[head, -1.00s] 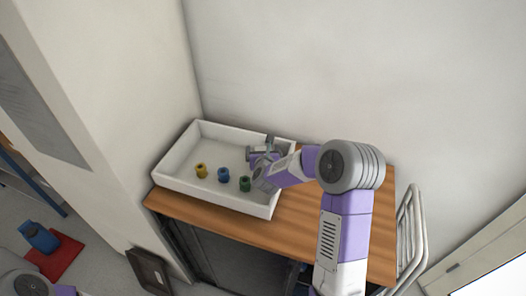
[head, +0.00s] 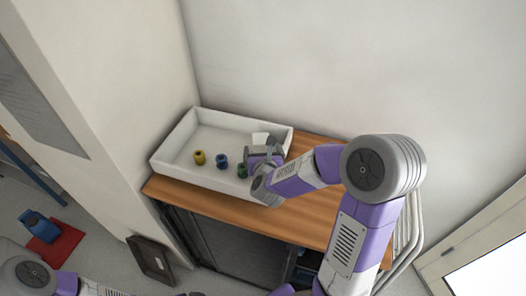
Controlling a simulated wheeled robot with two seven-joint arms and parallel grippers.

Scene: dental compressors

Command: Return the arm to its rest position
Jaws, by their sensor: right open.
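My right arm reaches in from the lower right over the table. Its open gripper (head: 265,146) is over the right part of the white tray (head: 172,178). I see nothing held in it, though its fingers are small and partly hidden. In the tray stand a yellow fitting (head: 199,158), a blue fitting (head: 222,161) and a dark green fitting (head: 242,170), which is close beside my right gripper and partly covered by it. A small white shape (head: 260,138) shows behind the gripper. Part of my left arm shows at the lower left, but its gripper does not.
The tray stands on a wooden table (head: 312,215) against the wall. A metal rail (head: 405,245) is at the table's right end. On the floor are a dark open bin (head: 150,260) and a blue object (head: 38,225) on a red mat (head: 68,243). The table's middle is partly under my arm.

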